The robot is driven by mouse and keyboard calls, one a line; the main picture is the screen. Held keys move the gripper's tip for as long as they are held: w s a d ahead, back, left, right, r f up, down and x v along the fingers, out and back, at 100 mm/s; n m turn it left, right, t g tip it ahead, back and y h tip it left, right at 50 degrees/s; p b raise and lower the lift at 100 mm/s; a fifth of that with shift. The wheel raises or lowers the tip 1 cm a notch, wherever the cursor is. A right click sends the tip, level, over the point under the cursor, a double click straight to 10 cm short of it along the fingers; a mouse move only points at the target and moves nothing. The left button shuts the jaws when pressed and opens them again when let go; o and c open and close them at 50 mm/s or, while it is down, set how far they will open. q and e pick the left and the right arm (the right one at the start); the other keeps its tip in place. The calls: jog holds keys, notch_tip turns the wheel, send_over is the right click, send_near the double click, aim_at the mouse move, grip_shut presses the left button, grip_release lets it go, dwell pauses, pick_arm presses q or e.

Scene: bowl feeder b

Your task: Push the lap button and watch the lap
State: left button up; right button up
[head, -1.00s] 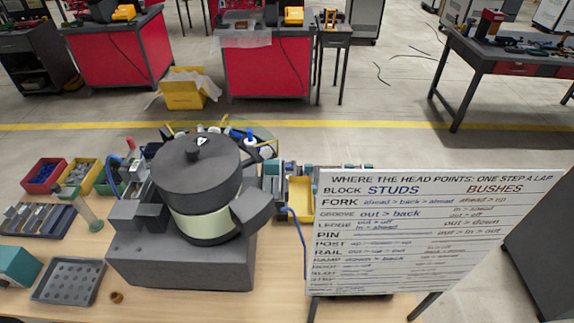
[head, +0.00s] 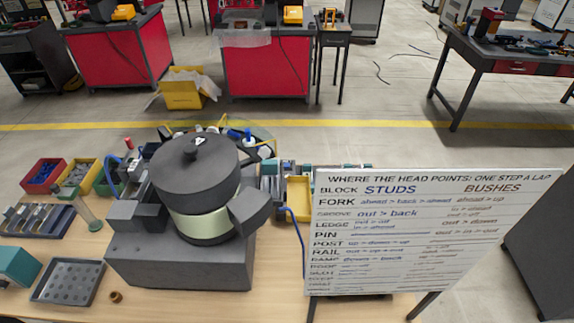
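A bowl feeder stands on the wooden bench left of centre: a dark grey drum (head: 190,178) with a pale cream band (head: 203,226), on a blocky grey base (head: 180,262). A small black and white piece (head: 199,142) sits on top of the drum. I cannot make out a lap button. A white board (head: 420,235) stands to the right, headed "WHERE THE HEAD POINTS: ONE STEP A LAP", with columns for STUDS and BUSHES and rows such as BLOCK, FORK and PIN. Some of its smaller writing is too small or blurred to read. Neither of my grippers is in view.
Red (head: 42,176) and yellow (head: 80,176) bins stand at the bench's left, and a grey tray with holes (head: 68,282) at its front left. A small brown ring (head: 116,297) lies nearby. A yellow tray (head: 299,200) stands between feeder and board. Bare wood (head: 195,306) shows in front.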

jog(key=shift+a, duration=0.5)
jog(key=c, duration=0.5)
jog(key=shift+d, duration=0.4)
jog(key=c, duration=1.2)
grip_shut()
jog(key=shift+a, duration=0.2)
